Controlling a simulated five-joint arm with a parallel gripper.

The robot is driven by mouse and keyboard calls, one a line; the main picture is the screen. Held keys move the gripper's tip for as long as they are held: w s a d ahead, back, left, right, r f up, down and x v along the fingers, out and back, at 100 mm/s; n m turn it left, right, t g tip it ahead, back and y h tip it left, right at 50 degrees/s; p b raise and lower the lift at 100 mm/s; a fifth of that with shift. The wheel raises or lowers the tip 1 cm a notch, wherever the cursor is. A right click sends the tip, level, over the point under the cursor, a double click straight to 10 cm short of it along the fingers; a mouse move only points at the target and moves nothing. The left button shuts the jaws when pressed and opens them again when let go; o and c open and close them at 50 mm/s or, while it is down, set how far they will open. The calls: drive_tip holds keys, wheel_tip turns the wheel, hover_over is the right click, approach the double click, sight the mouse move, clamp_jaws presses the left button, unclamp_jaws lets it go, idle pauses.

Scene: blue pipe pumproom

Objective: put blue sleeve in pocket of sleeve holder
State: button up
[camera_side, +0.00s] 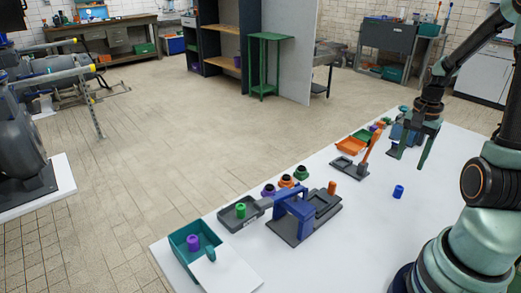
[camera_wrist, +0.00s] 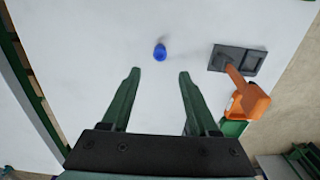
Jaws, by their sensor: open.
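The blue sleeve (camera_side: 398,191) stands alone on the white table, right of centre in the side view. In the wrist view the blue sleeve (camera_wrist: 160,52) lies just beyond the gap between my fingertips. My gripper (camera_side: 408,160) is open and empty, raised above the table behind the sleeve. In the wrist view my gripper (camera_wrist: 160,75) has its green fingers spread apart. A dark grey base with a square pocket and a blue arch (camera_side: 293,201) stands at the table's left; it may be the sleeve holder, but I cannot tell for sure.
A smaller grey base (camera_side: 345,170) with an orange lever also shows in the wrist view (camera_wrist: 232,58). A grey tray holds a green sleeve (camera_side: 240,211). A teal box (camera_side: 180,243) holds a purple sleeve. The table around the blue sleeve is clear.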

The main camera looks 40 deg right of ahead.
drive_tip(key=w+a+r+n+t, duration=0.1)
drive_tip(key=w+a+r+n, duration=0.1)
drive_tip(key=a, duration=0.4)
drive_tip(key=w+a+r+n+t, duration=0.1)
drive_tip(key=w+a+r+n, duration=0.2)
drive_tip(key=a+r+n, duration=0.2)
drive_tip(key=w+a+r+n+t+h, duration=0.1)
drive_tip(key=w+a+r+n, duration=0.2)
drive_tip(key=a, duration=0.4)
drive_tip(key=r+n, duration=0.1)
drive_tip(key=n, duration=0.1)
drive_tip(key=shift+w+a+n+t, duration=0.25)
drive_tip(key=shift+a+n+t, duration=0.05)
drive_tip(key=shift+a+t, duration=0.1)
drive_tip(key=shift+o, duration=0.3)
drive_tip(key=s+a+r+n+t+y, duration=0.1)
drive_tip(key=a+r+n, duration=0.1)
drive_tip(key=a+n, duration=0.3)
drive_tip(key=a, duration=0.3)
drive_tip(key=shift+r+t, duration=0.25)
drive_tip(key=shift+t, duration=0.15)
